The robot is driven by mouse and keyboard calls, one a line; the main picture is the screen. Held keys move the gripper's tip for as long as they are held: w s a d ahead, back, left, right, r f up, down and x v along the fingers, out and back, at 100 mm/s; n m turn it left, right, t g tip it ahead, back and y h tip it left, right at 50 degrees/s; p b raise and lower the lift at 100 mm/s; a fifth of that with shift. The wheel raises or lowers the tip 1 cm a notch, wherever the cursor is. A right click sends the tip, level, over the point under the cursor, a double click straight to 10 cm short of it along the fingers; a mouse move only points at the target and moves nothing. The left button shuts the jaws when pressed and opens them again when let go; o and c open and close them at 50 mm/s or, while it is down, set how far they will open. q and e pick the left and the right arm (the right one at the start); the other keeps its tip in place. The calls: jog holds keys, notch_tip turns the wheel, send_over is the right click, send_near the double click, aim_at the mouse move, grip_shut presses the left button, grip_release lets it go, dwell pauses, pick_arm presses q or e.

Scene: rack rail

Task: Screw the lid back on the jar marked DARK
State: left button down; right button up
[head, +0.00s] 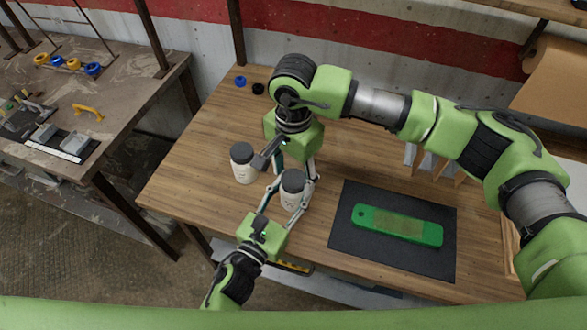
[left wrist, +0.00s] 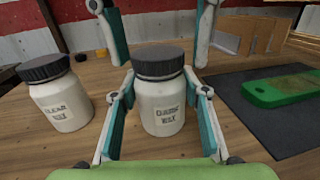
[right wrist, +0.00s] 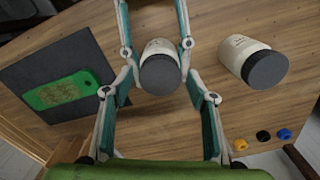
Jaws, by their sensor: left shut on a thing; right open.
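The jar marked DARK (head: 293,196) is white and stands upright on the wooden table; its label faces the left wrist view (left wrist: 165,116). A dark grey lid (head: 293,180) sits level on its mouth; I cannot tell how tight it is. My left gripper (head: 291,193) is shut around the jar's body from the front. My right gripper (head: 295,172) points down from above, open, its fingers on either side of the jar's top. In the right wrist view the lid (right wrist: 160,75) shows between these fingers, with gaps at the sides.
A second lidded white jar, marked CLEAR (left wrist: 62,103), stands to the left. A green block (head: 397,226) lies on a dark mat (head: 345,235) at the right. Small blue and black pieces (head: 240,81) lie at the table's back. A side table (head: 130,75) holds other items.

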jog(key=c, duration=1.1)
jog(key=m, duration=0.3)
jog(key=shift+m, duration=0.3)
jog(key=m, duration=1.4)
jog(key=o, duration=1.3)
